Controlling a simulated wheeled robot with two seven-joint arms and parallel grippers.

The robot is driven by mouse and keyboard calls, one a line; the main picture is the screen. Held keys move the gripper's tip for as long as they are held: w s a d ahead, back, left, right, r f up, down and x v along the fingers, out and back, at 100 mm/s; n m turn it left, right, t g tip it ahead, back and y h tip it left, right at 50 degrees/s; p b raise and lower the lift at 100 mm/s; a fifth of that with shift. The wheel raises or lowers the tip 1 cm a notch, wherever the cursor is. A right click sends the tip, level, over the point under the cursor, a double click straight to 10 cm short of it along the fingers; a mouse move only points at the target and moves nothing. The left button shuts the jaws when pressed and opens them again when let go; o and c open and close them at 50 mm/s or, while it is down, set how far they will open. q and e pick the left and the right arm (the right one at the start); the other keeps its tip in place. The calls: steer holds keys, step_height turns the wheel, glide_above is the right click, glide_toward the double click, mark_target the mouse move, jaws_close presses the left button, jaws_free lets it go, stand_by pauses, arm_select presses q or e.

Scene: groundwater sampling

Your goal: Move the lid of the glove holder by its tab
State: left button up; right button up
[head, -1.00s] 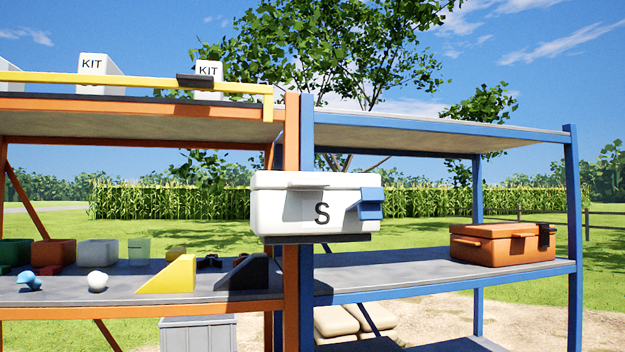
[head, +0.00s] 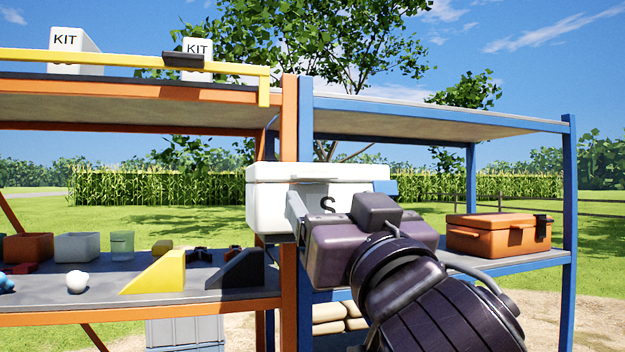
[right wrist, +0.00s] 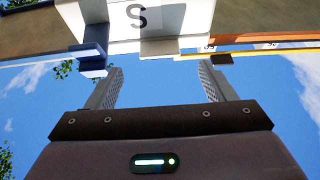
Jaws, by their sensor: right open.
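The glove holder (head: 270,214) is a white box marked S, on the post between the two shelf units. Its lid (head: 268,175) looks closed. A blue latch (head: 385,187) is at its right; it also shows in the right wrist view (right wrist: 92,58). The pale tab (right wrist: 176,47) juts from the front in that inverted wrist view. My right gripper (head: 318,207) is in front of the box and covers its lower right. In the wrist view its jaws (right wrist: 157,80) are open and empty, pointing at the tab; the remaining gap is unclear. My left gripper is out of view.
An orange case (head: 490,238) sits on the blue shelf to the right. A yellow wedge (head: 160,273), a black wedge (head: 240,268) and a white ball (head: 77,282) are on the left shelf. KIT boxes (head: 75,52) stand above, behind a yellow rail (head: 120,58).

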mark_target(319, 176)
steer(key=p+x, duration=0.3)
steer(key=x, duration=0.4)
steer(key=shift+r, duration=0.2)
steer(key=shift+w, duration=0.15)
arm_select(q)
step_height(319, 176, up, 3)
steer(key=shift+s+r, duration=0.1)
arm_select(e)
steer(key=shift+s+d, duration=0.1)
steer(key=shift+s, duration=0.15)
steer(key=shift+c, duration=0.5)
